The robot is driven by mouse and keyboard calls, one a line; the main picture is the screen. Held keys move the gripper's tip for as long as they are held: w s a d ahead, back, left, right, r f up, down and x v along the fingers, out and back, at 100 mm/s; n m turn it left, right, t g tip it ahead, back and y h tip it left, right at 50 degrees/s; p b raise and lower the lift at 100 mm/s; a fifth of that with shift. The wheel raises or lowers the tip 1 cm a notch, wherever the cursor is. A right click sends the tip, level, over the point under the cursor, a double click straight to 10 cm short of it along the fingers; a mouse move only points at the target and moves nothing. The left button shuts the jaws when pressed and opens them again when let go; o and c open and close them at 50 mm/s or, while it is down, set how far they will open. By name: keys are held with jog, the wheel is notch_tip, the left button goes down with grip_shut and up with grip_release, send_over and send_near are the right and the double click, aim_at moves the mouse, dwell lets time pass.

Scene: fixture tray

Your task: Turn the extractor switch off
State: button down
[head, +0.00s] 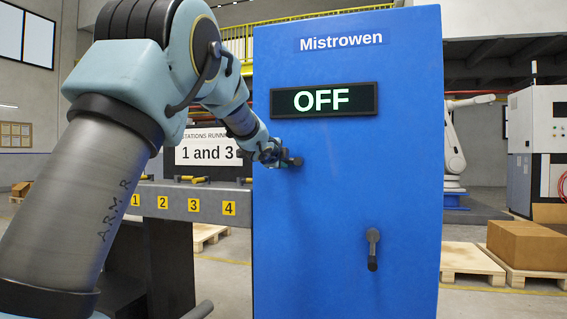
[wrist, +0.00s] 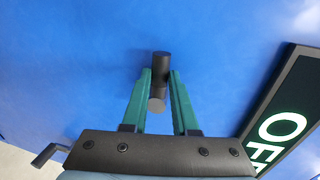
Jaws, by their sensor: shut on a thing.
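A blue cabinet (head: 330,200) marked Mistrowen stands ahead, its display (head: 323,100) reading OFF. A dark switch handle (wrist: 161,64) sticks out of the cabinet face, below and left of the display in the head view. My gripper (wrist: 159,85) has its green fingers shut on this handle, one on each side. In the head view my gripper (head: 283,159) hides most of the handle, so its angle is hard to tell there. A second dark lever (head: 372,248) points down lower on the face, free of the gripper. It also shows in the wrist view (wrist: 48,154).
A grey rail (head: 190,203) with numbered yellow labels and a white sign (head: 207,147) reading 1 and 3 stand left of the cabinet. A cardboard box (head: 527,245) on a pallet lies to the right. The cabinet face around the second lever is clear.

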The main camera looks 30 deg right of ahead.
jog(key=c, duration=0.7)
grip_release()
jog(key=shift+s, duration=0.1)
jog(key=b+v, duration=0.2)
jog(key=v, duration=0.8)
jog(key=shift+s+a+r+b, duration=0.1)
jog(key=shift+s+a+b, duration=0.15)
jog(key=shift+b, duration=0.1)
